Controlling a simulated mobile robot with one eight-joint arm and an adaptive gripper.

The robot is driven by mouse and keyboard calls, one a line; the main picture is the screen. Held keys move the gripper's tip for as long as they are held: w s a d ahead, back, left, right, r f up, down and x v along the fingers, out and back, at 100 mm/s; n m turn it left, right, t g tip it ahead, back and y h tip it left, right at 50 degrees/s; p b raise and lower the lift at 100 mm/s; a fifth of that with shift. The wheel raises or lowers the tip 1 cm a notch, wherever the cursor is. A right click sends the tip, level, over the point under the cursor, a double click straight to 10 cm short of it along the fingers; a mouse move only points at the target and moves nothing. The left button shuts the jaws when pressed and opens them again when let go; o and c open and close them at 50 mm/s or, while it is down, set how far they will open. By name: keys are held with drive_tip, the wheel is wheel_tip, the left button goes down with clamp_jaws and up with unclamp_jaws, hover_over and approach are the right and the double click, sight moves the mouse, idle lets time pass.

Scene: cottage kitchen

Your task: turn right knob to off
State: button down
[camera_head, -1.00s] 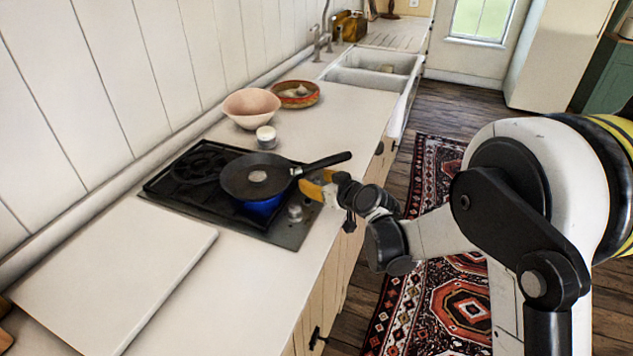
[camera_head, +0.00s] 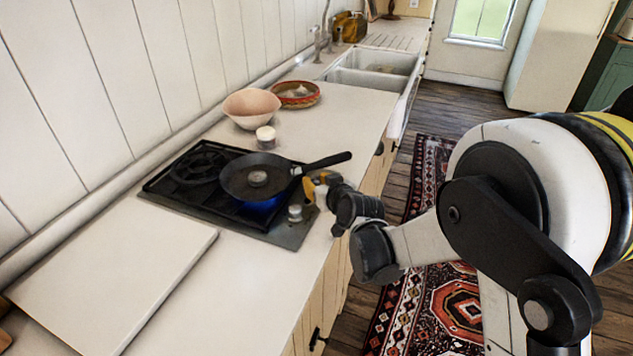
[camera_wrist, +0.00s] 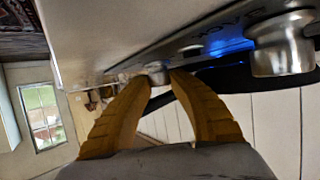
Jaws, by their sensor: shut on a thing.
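The stove (camera_head: 160,185) is a black two-burner hob set in the white counter. My gripper (camera_head: 314,188) is at its right front edge, under the pan handle. In the wrist view my yellow fingers (camera_wrist: 160,78) are closed around the small metal right knob (camera_wrist: 157,74), most of which they hide. The other knob (camera_head: 295,212) stands free, nearer the camera; it is large at the upper right of the wrist view (camera_wrist: 283,45). A blue glow (camera_head: 262,203) shows under the black frying pan (camera_head: 240,178).
A white jar (camera_head: 265,138), a pink bowl (camera_head: 250,107) and a red patterned bowl (camera_head: 297,94) stand behind the stove. A white board (camera_head: 110,275) lies in front of it.

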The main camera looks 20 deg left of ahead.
drive_tip(key=shift+s+a+m+t+h, duration=0.15)
drive_tip(key=shift+m+t+h, duration=0.35)
drive_tip(key=shift+m+h, duration=0.45)
drive_tip(key=shift+w+a+m+t+h, duration=0.1)
drive_tip(key=shift+m+t+h, duration=0.4)
drive_tip(key=shift+m+h, duration=0.4)
drive_tip(key=shift+h, duration=0.25)
drive_tip(key=c, duration=1.1)
unclamp_jaws()
drive_tip(key=v, duration=1.2)
drive_tip(key=shift+f, duration=0.1)
